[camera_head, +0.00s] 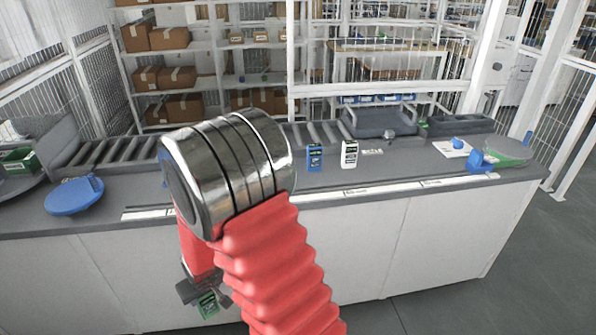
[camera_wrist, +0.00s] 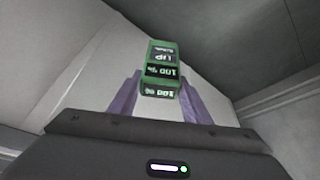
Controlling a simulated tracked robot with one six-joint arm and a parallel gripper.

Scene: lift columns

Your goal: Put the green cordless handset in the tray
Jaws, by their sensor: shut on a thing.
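The green handset (camera_head: 207,304) has dark display panels with pale lettering; it also shows in the wrist view (camera_wrist: 162,60). My gripper (camera_head: 190,291) is shut on it, with one finger on each side in the wrist view (camera_wrist: 160,95). In the head view they hang in front of the white counter front, below the worktop. A dark grey tray (camera_head: 380,124) stands at the back of the counter, right of the middle. Whether it is empty is unclear. My arm hides part of the counter and some of the gripper.
A blue handset-like device (camera_head: 314,157) and a white one (camera_head: 349,154) stand upright on the counter (camera_head: 410,170). A green box (camera_head: 18,161) stands at far left. Blue items (camera_head: 480,160) and a green-topped round plate (camera_head: 505,152) are at right.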

